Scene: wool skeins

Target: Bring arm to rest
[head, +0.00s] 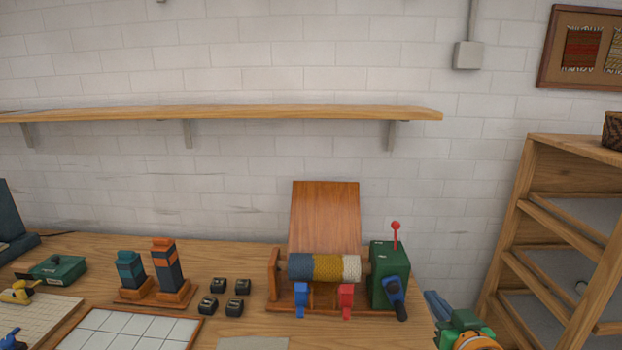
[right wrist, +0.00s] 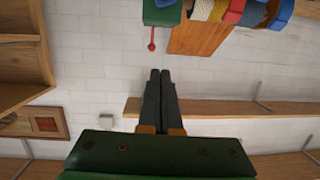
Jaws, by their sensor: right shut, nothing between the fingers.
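My right gripper (head: 436,304) is at the lower right of the head view, just right of the winding machine and in front of the wooden rack. Its two dark fingers lie together, shut and empty; they also show in the right wrist view (right wrist: 160,74). The winding machine (head: 388,275) has a green housing, a red-knobbed lever and a dark crank. Its roller carries blue, yellow and white wool (head: 325,267). The machine is apart from my fingers. My left gripper is not in view.
A wooden rack (head: 515,215) stands at the right. A wall shelf (head: 230,112) runs above the bench. On the bench are two dark-and-orange stands (head: 165,270), several small black blocks (head: 217,286), a white tiled tray (head: 130,330) and a green box (head: 58,269).

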